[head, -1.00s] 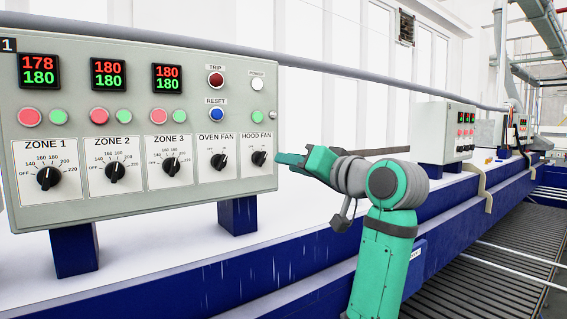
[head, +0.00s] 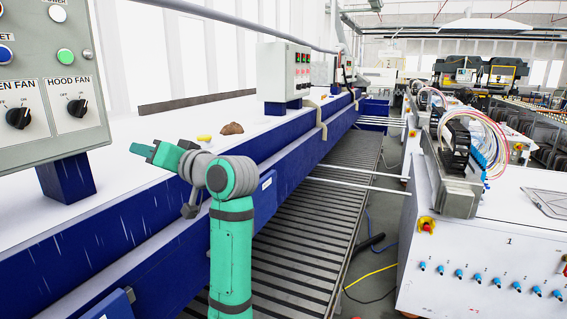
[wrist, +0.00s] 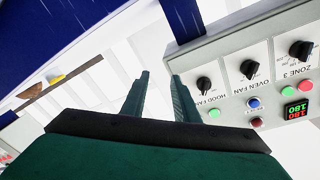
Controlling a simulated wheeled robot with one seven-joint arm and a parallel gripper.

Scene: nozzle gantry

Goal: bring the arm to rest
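My gripper (head: 143,149) is held out to the left at the end of my bent teal and grey arm, above the white top of the blue-framed machine. It points toward the lower right edge of the grey control panel (head: 48,110), with a small gap between them in the picture. In the wrist view, the two dark green fingers of my gripper (wrist: 158,75) stand apart with nothing between them. That view also shows the panel upside down, with the hood fan knob (wrist: 204,84) and oven fan knob (wrist: 249,69).
A second control box (head: 284,72) stands further along the machine. A yellow item (head: 204,138) and a brown lump (head: 231,128) lie on the white top. A slatted conveyor (head: 300,225) runs to my right. Beyond it is a white cabinet (head: 480,255) with blue fittings.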

